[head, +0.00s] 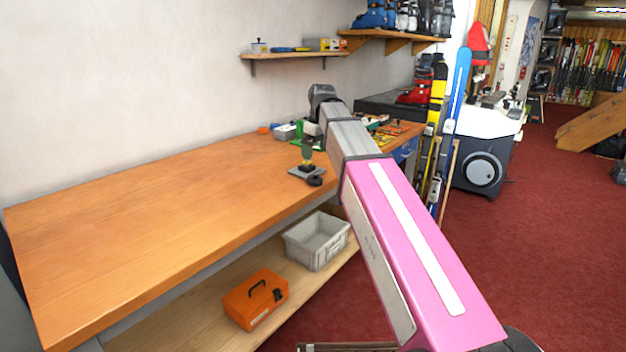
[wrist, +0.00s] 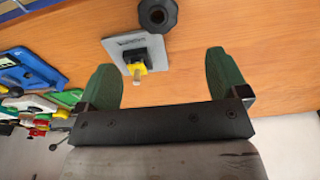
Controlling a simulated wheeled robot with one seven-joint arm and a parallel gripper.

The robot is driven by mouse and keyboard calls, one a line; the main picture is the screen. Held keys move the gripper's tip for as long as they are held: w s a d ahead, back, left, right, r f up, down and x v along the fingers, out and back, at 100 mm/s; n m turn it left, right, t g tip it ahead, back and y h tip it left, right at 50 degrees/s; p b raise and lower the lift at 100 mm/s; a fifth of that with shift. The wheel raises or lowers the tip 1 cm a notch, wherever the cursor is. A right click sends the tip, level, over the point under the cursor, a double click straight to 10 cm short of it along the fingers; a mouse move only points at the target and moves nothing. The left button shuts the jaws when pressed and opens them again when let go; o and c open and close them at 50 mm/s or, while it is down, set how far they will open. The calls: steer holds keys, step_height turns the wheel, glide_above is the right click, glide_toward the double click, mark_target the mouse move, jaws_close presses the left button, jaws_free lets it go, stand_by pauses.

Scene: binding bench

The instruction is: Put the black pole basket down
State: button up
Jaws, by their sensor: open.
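The black pole basket (wrist: 157,14) is a small faceted ring with a hole, lying on the wooden bench. In the head view it shows as a dark round piece (head: 315,181) near the bench's front edge. It lies right beside a grey plate (wrist: 118,45) carrying a black block with a yellow top (wrist: 137,66); I cannot tell if basket and plate touch. My gripper (wrist: 163,77) is open, its green fingers wide apart with nothing held. It is above the bench by the plate, and the basket is beyond the fingertips. In the head view my gripper (head: 308,152) is partly hidden.
The bench top (head: 150,205) is clear to the left. Tools and small boxes (head: 285,131) crowd its far right end. Below, a grey bin (head: 318,240) and an orange case (head: 255,298) stand on the lower shelf. Skis (head: 447,120) lean past the bench's right end.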

glide_above(315, 177)
steer(key=s, duration=0.1)
step_height(315, 177, down, 5)
steer(key=shift+f, duration=2.9)
steer(key=c, duration=1.1)
steer(key=shift+o, duration=0.2)
steer(key=shift+r, duration=0.1)
